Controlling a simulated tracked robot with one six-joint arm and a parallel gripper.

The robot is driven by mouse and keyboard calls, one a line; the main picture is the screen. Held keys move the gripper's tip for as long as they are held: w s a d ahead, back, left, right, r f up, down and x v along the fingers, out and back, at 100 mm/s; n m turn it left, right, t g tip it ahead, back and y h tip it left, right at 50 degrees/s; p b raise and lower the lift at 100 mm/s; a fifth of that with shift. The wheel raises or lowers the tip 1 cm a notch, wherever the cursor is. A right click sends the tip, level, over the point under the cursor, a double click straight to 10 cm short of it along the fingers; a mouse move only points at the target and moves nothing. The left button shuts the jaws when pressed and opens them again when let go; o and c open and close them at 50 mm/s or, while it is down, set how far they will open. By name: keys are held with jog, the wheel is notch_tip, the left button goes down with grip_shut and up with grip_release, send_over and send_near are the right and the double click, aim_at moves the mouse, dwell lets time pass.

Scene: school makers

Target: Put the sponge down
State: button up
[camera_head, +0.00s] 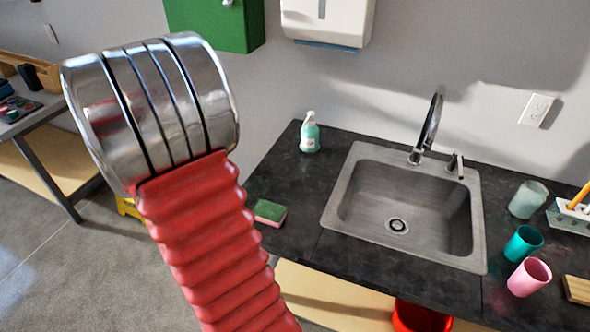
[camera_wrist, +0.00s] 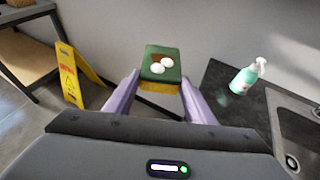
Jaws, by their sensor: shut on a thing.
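My gripper (camera_wrist: 161,82) has two purple fingers, shut on a sponge (camera_wrist: 160,63) in the wrist view. The sponge has a dark green top with a brown patch and white blobs, and a yellow underside. It shows left of the counter (camera_wrist: 218,81), with wall and floor behind it; I cannot tell its height. In the head view my arm's metal rings and red bellows hide my gripper and the held sponge. A green and pink sponge (camera_head: 268,212) lies on the dark counter (camera_head: 310,178) near its left end there, partly behind my arm. It looks like a different one.
A steel sink (camera_head: 355,215) with a tap (camera_head: 430,125) is set in the counter. A soap bottle (camera_head: 309,133) stands at the back left. A teal cup (camera_head: 523,243) and pink cup (camera_head: 529,277) stand right. A yellow floor sign (camera_wrist: 75,78) stands left. Counter between bottle and sink is bare.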

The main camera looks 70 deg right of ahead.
jog(key=s+d+r+m+g, duration=0.3)
jog(key=s+d+r, duration=0.1)
jog(key=s+d, duration=0.65)
notch_tip(320, 180, up, 4)
jog(key=f+m+g, duration=0.1)
jog(key=m+g, duration=0.1)
send_over(283, 178)
jog(key=shift+r+h, duration=0.25)
jog(key=shift+h, duration=0.05)
notch_tip(283, 178, down, 24)
jog(key=shift+w+d+f, duration=0.1)
jog(key=shift+f, duration=0.05)
jog(key=shift+f, duration=1.85)
jog(key=shift+f, duration=0.1)
